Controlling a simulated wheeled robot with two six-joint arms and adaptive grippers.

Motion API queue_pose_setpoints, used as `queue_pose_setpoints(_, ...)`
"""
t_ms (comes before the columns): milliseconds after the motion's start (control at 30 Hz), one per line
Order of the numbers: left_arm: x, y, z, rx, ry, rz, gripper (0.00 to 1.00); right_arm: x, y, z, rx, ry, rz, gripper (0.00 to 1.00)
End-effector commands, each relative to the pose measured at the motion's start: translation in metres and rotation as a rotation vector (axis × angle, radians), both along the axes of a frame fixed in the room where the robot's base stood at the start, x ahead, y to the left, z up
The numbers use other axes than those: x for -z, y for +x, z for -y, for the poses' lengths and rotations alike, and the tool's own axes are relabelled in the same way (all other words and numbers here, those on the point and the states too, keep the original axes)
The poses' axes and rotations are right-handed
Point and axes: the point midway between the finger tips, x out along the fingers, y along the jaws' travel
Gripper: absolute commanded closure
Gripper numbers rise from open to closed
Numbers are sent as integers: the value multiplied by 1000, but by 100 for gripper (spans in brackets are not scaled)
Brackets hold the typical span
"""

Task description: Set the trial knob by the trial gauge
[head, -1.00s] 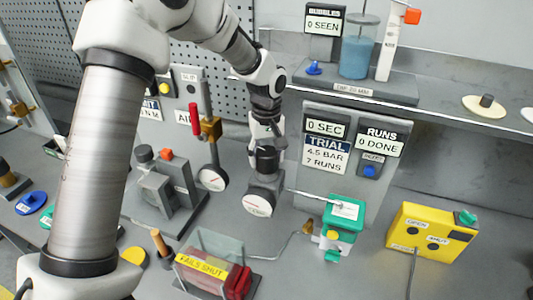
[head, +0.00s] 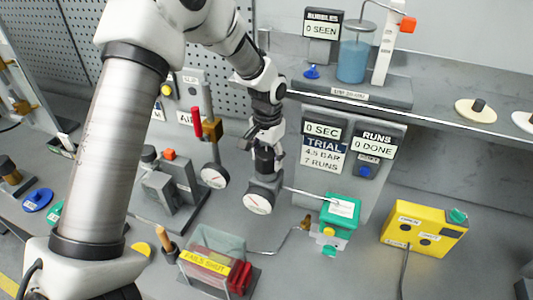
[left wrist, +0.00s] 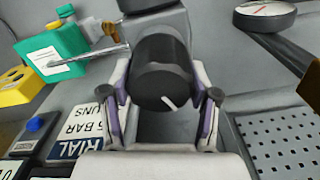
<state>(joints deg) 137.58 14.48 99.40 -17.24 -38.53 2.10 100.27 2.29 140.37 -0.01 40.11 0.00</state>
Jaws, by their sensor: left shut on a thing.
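The trial knob is a black cylinder (left wrist: 160,75) with a white pointer mark on its end face, in the left wrist view. My left gripper (left wrist: 162,108) is shut on it, one finger on each side. In the head view my left gripper (head: 265,148) comes down from above onto the knob, whose body shows just under the fingers. The round white trial gauge (head: 257,201) is just below, on the grey block; its needle is too small to read. The trial sign (head: 325,153) reads 4.5 BAR, 7 RUNS. My right gripper is not in view.
A green and white actuator (head: 340,214) stands right of the gauge, joined by a thin rod. A yellow box (head: 424,233) is further right. A clear-walled box (head: 213,250) is in front. Another gauge (head: 214,176) with a red-handled valve is left.

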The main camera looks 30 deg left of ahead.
Motion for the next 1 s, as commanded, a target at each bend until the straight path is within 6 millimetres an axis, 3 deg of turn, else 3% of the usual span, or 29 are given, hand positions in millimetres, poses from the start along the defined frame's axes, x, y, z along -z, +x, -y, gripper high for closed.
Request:
queue_pose_setpoints(600,3,-2,3,538,-1,-4,74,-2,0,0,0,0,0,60)
queue_pose_setpoints(1000,3,-3,4,691,-2,-5,74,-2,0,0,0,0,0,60)
